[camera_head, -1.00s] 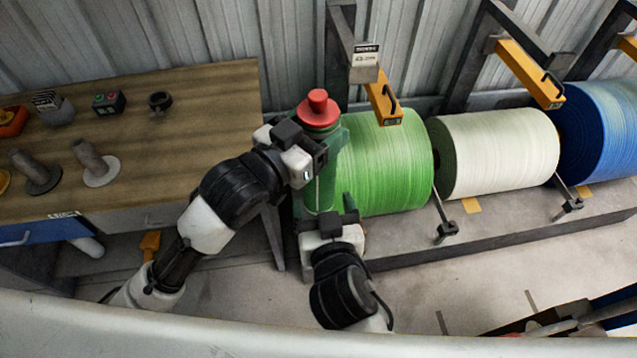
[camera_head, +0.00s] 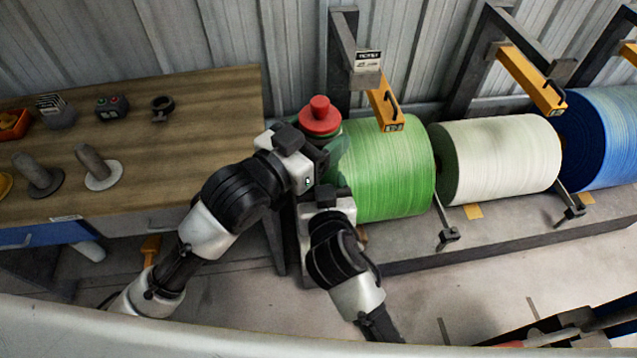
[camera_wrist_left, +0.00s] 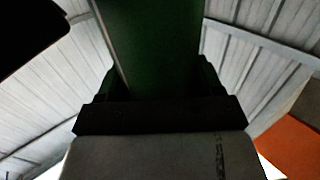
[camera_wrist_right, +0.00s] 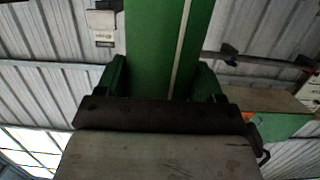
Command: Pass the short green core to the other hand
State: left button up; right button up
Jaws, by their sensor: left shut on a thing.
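The green core (camera_wrist_left: 155,45) fills the space between the left gripper's fingers (camera_wrist_left: 160,85) in the left wrist view. My left gripper (camera_head: 310,155) is shut on it. In the right wrist view the core (camera_wrist_right: 150,50) stands between the right gripper's fingers (camera_wrist_right: 160,85), with a pale stripe down its side. My right gripper (camera_head: 328,195) is just below the left one in the head view; whether its fingers press on the core does not show clearly. In the head view the grippers hide most of the core. A red knobbed cap (camera_head: 320,117) shows just above them.
Large green (camera_head: 390,165), white (camera_head: 500,155) and blue (camera_head: 605,135) rolls lie on a rack to the right. Orange arms (camera_head: 388,105) hang above them. A wooden table (camera_head: 200,110) at left holds grey posts (camera_head: 95,160) and small items.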

pick_arm(q)
jog(key=shift+r, duration=0.1)
pick_arm(e)
jog(key=shift+s+a, duration=0.1)
jog(key=shift+a, duration=0.1)
jog(key=shift+c, duration=1.2)
pick_arm(q)
jog(key=o, duration=1.6)
jog(key=shift+c, duration=0.2)
pick_arm(e)
jog(key=shift+r, duration=0.15)
jog(key=shift+c, duration=1)
